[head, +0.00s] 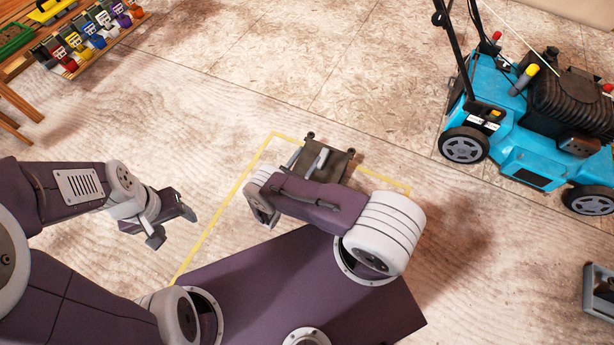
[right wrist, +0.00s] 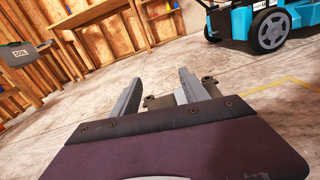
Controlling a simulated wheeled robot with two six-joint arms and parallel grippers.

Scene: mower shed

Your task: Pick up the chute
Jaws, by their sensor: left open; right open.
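A dark grey-brown part with small knobs at its far corners, which looks like the chute (head: 337,167), lies at the far side of the yellow floor outline. My right arm hides its near side. My right gripper (head: 307,158) is open, its two light grey fingers over or beside that part. In the right wrist view the open fingers (right wrist: 160,92) point forward, and the chute (right wrist: 158,102) shows partly between and past them; contact cannot be told. My left gripper (head: 174,228) is open and empty, left of the outline and well away from the chute.
A blue mower (head: 520,155) stands at the right, beyond the yellow outline (head: 225,205). A wooden bench with several coloured items (head: 85,45) is at the far left. A grey object (head: 598,290) shows at the right edge. The floor between bench and mower is clear.

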